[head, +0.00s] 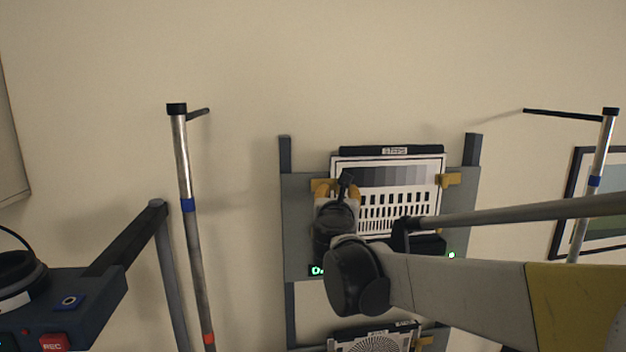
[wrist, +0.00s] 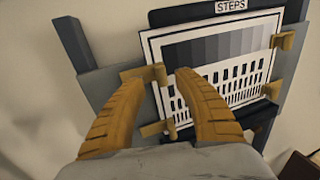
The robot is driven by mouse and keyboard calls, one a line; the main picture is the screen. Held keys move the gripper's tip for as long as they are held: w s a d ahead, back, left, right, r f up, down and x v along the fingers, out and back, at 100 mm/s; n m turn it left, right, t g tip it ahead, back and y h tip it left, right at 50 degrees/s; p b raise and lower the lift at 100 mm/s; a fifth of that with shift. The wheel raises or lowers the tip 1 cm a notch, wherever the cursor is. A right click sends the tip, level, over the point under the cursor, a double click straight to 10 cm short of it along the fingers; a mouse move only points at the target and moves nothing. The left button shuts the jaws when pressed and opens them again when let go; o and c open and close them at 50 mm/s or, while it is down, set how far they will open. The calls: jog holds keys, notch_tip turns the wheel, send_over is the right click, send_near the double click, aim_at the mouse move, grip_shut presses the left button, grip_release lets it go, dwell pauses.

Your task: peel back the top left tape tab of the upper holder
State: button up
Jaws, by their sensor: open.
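The upper holder is a grey panel (head: 298,240) on the wall, carrying a white test chart (head: 400,228) with grey steps and black bars. Its top left tape tab (wrist: 158,73) is a small tan piece at the chart's upper left edge. The tab lies flat across the edge as far as I can see. My gripper (wrist: 160,76) is open, its two tan fingers pointing at the chart. The left fingertip is just below the tab's left part, and the tab's right end shows between the fingertips. I cannot tell whether they touch. In the head view my gripper (head: 339,187) partly hides the tab.
Other tan tabs sit at top right (wrist: 284,41), lower left (wrist: 152,129) and lower right (wrist: 271,91). A lower holder with a round-patterned chart (head: 375,342) is below. Chrome poles stand left (head: 186,180) and right (head: 596,180). A device with a REC button (head: 53,342) is lower left.

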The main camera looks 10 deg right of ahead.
jog(key=p+x, duration=0.1)
jog(key=x, duration=0.4)
jog(key=shift+w+d, duration=0.15)
jog(key=shift+w, duration=0.15)
